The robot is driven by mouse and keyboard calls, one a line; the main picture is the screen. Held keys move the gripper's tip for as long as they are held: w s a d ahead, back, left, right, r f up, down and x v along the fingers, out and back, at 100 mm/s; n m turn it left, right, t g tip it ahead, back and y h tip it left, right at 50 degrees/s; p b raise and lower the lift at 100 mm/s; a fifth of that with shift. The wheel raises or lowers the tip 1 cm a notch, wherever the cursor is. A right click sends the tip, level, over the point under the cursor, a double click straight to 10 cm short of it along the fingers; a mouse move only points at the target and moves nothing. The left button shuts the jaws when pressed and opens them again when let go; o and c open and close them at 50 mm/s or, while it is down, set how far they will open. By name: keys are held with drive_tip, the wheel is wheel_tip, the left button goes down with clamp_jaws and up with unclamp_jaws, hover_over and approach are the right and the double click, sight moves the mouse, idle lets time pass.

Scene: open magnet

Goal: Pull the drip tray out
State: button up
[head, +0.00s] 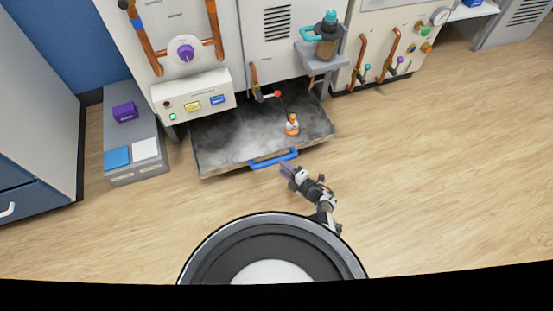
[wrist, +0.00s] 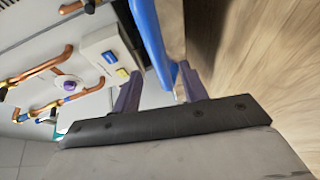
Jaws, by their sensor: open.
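The drip tray (head: 225,145) is a wide, dark, stained tray on the floor, jutting out from under the cabinets. Its blue bar handle (head: 274,158) is on the front edge. My gripper (head: 286,170) is at the right end of this handle, low over the floor. In the wrist view the blue handle (wrist: 150,35) reaches in between the two spread fingers of my gripper (wrist: 160,75), close to the right finger. The fingers are open; whether one touches the handle I cannot tell.
A small orange-and-white object (head: 292,126) stands on the tray. A copper pipe with a red tip (head: 265,94) hangs above the tray's back. A grey low box (head: 133,170) with blue, white and purple items is at left.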

drive_tip(key=p+v, duration=0.1)
drive_tip(key=v, duration=0.5)
drive_tip(key=shift+s+p, duration=0.15)
drive_tip(key=shift+p, duration=0.15)
drive_tip(key=shift+d, duration=0.1)
